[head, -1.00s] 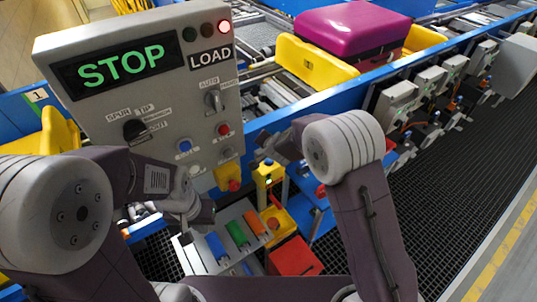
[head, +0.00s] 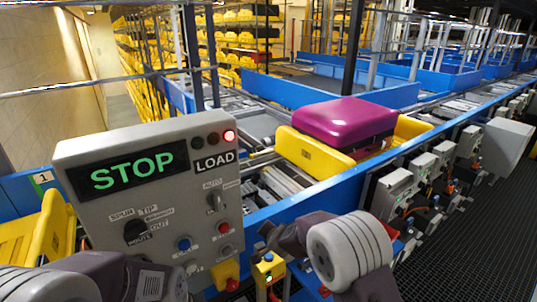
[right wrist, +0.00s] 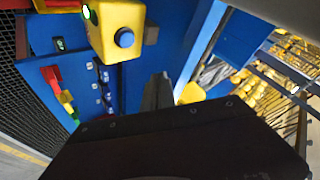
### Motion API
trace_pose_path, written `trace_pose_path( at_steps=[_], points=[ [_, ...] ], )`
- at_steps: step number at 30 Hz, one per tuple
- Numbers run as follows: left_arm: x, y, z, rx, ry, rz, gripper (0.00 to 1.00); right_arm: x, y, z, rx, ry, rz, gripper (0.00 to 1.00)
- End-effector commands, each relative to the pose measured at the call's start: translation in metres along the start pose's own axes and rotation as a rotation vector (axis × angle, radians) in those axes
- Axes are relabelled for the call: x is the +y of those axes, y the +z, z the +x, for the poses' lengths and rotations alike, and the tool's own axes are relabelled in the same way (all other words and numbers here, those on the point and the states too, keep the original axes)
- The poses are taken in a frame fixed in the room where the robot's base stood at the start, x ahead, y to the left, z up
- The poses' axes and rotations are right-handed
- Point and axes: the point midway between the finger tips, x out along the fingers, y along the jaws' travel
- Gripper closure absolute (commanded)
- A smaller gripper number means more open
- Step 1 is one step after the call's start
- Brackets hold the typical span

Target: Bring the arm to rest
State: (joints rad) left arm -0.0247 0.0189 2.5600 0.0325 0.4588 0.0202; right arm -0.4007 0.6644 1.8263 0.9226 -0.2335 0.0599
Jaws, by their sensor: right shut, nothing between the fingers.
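My right arm reaches in from the lower right in the head view, its rounded grey joint in front of the conveyor's blue side. My right gripper (right wrist: 158,92) shows in the right wrist view as narrow dark fingers, shut and empty. It is close to the blue conveyor side and apart from the yellow button box (right wrist: 122,35). My left arm shows only at the lower left of the head view, below the control panel (head: 150,205); its fingers are out of the frame. The panel reads STOP and LOAD, with a red lamp (head: 229,136) lit.
A magenta suitcase (head: 345,118) lies on a yellow tray (head: 312,155) on the conveyor. The blue conveyor rail (head: 320,188) runs behind my right arm. Grey motor boxes (head: 398,192) line its side. Dark grating floor (head: 480,255) is clear at the right.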

Motion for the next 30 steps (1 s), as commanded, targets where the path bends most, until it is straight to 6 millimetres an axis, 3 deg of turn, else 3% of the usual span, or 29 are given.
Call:
trace_pose_path(
  at_steps=[3,5,6,8,12,18,22,30],
  points=[
    [0.0,0.001,0.013,0.0,0.0,0.0,1.0,0.012,-0.06,-0.022,0.096,-0.019,0.064,1.0],
    [0.0,0.002,0.022,0.0,0.0,0.0,1.0,0.039,-0.084,-0.049,0.118,-0.006,0.037,1.0],
    [-0.001,0.003,0.026,0.0,0.0,0.0,1.0,0.063,-0.084,-0.067,0.091,0.014,-0.014,1.0],
    [-0.001,0.003,0.031,0.0,0.0,0.0,1.0,0.098,-0.068,-0.092,0.014,0.055,-0.11,1.0],
    [-0.001,0.004,0.035,0.0,0.0,0.0,1.0,0.169,-0.006,-0.136,-0.206,0.158,-0.312,1.0],
    [-0.001,0.004,0.034,0.0,0.0,0.0,1.0,0.239,0.069,-0.183,-0.504,0.278,-0.523,1.0],
    [-0.001,0.003,0.034,0.0,0.0,0.0,1.0,0.261,0.088,-0.199,-0.611,0.32,-0.588,1.0],
    [-0.001,0.003,0.034,0.0,0.0,0.0,1.0,0.264,0.092,-0.203,-0.64,0.33,-0.598,1.0]
  ],
)
